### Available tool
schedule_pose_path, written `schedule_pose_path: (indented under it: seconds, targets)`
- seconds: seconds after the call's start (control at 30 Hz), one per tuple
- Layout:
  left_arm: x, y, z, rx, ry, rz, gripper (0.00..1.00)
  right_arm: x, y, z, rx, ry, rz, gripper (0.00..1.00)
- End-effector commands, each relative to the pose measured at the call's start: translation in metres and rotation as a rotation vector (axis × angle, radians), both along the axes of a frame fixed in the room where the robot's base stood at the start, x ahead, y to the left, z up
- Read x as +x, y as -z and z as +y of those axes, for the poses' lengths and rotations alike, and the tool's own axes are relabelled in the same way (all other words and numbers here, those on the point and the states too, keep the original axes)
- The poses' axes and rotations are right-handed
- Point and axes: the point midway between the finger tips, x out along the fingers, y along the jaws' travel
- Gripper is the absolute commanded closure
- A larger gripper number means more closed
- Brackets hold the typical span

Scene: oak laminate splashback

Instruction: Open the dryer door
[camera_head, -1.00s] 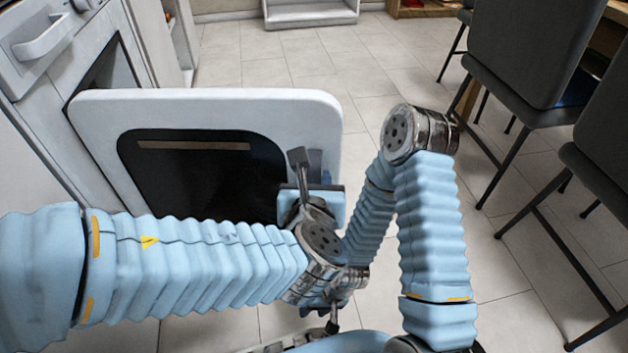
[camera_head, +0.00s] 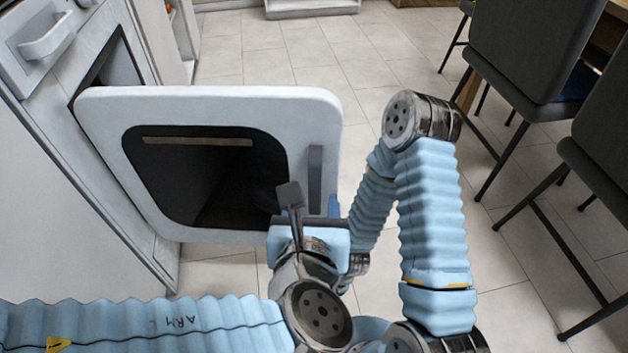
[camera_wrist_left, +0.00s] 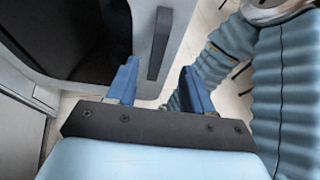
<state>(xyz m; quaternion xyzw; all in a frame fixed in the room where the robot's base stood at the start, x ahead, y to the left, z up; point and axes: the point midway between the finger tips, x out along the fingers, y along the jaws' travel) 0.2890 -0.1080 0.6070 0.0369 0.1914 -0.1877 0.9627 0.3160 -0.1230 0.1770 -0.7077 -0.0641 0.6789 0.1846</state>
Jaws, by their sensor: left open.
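The dryer door (camera_head: 210,108) is a white panel with a dark window (camera_head: 200,175). It stands swung out from the dryer front (camera_head: 75,55), and part of the dark opening shows behind its left end. The dark grey handle (camera_head: 315,178) is upright near the door's right edge. It also shows in the left wrist view (camera_wrist_left: 160,45). My left gripper (camera_head: 308,210) is open and empty, just below and in front of the handle. In the left wrist view its two blue fingers (camera_wrist_left: 160,85) are apart, with the handle beyond them. My right gripper is not visible.
Dark chairs (camera_head: 535,50) stand on the right. My right arm is bent just right of the door. Tiled floor (camera_head: 300,55) is clear behind the door, with a low white unit (camera_head: 310,8) at the back.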

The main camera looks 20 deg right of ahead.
Motion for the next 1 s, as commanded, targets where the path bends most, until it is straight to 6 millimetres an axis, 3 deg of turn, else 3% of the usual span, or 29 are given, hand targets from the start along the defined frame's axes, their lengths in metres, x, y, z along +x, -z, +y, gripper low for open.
schedule_pose_path:
  seconds: [0.1, 0.3, 1.0]
  targets:
    - [-0.018, -0.010, 0.007, -0.002, 0.002, -0.002, 0.49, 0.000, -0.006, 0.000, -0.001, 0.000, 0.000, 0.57]
    - [-0.030, -0.014, 0.012, 0.000, 0.001, -0.001, 0.49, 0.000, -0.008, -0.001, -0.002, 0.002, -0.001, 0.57]
    - [-0.030, -0.013, 0.012, 0.001, 0.000, 0.000, 0.49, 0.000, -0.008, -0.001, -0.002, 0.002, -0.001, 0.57]
